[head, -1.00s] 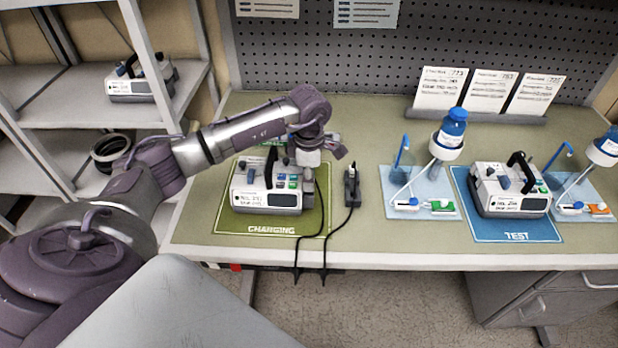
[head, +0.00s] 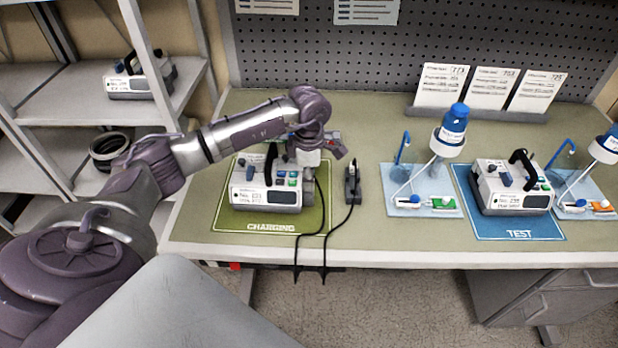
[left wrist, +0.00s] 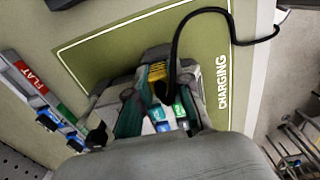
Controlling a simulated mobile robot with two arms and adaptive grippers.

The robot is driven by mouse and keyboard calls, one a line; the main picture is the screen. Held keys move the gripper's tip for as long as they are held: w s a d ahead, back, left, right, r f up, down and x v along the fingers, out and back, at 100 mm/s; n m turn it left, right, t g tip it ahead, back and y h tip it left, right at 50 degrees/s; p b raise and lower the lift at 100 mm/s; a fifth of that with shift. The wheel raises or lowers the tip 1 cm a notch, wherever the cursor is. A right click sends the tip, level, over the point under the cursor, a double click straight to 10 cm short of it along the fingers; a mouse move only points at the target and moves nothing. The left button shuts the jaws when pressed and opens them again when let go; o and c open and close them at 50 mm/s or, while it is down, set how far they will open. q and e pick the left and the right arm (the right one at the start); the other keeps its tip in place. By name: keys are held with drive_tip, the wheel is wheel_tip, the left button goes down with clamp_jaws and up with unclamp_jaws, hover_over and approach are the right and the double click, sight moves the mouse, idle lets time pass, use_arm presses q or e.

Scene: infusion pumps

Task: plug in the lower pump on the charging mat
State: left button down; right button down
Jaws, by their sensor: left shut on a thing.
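The charging mat (head: 226,222) lies on the left of the bench. A white and grey pump (head: 266,190) with a black handle stands upright on it. My left gripper (head: 308,160) is over the pump's right end; in the left wrist view (left wrist: 160,98) its fingers are shut around a dark plug (left wrist: 161,90) on a black cord (left wrist: 174,45). Blue and green buttons (left wrist: 168,114) of the pump show between and below the fingers. The plug's tip and any socket are hidden, so I cannot tell whether they touch. My right gripper is not in view.
A black block (head: 353,185) stands right of the mat, with cords hanging over the front edge. A strip marked FLAT (left wrist: 32,80) lies behind the pump. A second pump (head: 511,187) stands on the blue test mat (head: 490,228), another (head: 140,78) on the shelf.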

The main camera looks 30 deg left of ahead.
use_arm(q)
drive_tip(key=shift+f+b, duration=0.3)
idle(0.5)
drive_tip(key=c, duration=1)
unclamp_jaws()
drive_tip(key=shift+o, duration=0.3)
drive_tip(key=o, duration=0.4)
drive_tip(key=shift+c, duration=0.2)
drive_tip(key=shift+r, duration=0.1)
drive_tip(key=shift+r+p, duration=1.95)
drive_tip(key=shift+r, duration=1.45)
